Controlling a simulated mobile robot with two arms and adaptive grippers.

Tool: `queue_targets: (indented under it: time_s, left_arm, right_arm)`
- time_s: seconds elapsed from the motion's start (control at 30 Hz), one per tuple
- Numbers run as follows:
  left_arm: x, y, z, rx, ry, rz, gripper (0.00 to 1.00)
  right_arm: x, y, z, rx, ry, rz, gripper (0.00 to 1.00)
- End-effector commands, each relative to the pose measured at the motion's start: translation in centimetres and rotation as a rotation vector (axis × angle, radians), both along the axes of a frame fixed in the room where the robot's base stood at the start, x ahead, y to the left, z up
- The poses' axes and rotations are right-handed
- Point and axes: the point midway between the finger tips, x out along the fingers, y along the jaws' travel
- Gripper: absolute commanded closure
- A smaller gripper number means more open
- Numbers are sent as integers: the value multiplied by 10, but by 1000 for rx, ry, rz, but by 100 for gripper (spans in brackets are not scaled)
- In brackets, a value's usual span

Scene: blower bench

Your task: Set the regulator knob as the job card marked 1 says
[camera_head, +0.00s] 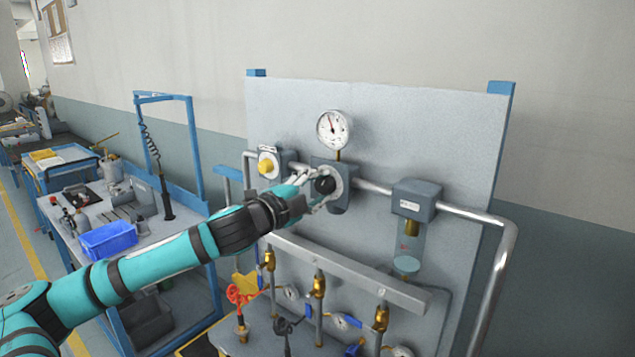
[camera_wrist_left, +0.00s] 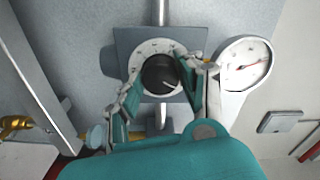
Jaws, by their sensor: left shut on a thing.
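The regulator knob (camera_head: 325,185) is black and round, in front of a pale dial on a grey block on the panel. In the left wrist view the knob (camera_wrist_left: 161,74) shows a white pointer line directed to the lower right. My left gripper (camera_head: 322,188) is shut on the knob, with its fingers on either side; they also show in the left wrist view (camera_wrist_left: 160,82). The pressure gauge (camera_head: 335,129) stands above the regulator; it shows in the left wrist view too (camera_wrist_left: 243,64), its numbers too small to read. No job card marked 1 can be made out. My right gripper is not in view.
A yellow knob (camera_head: 266,167) sits left of the regulator. A filter unit with a clear bowl (camera_head: 408,240) hangs at the right on the pipe. A manifold (camera_head: 340,270) with several valves is below. A blue bin (camera_head: 109,240) stands on the left bench.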

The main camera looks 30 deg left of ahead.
Motion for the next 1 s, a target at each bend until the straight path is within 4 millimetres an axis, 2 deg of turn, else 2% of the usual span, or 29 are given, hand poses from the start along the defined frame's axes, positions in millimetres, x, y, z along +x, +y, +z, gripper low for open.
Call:
queue_targets:
  time_s: [0.3, 0.77, 0.8, 0.93, 1.0]
  left_arm:
    - [0, 0, -1, 86, -5, 0, 94]
    - [0, 0, -1, 95, -5, 0, 94]
    - [0, 0, -1, 95, -5, 0, 57]
    - [0, 0, -1, 95, -6, 1, 40]
    - [0, 0, -1, 95, -6, 0, 38]
  right_arm:
    - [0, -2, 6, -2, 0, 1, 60]
    - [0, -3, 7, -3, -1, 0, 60]
    - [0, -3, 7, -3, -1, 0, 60]
    - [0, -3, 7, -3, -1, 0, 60]
    - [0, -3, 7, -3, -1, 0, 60]
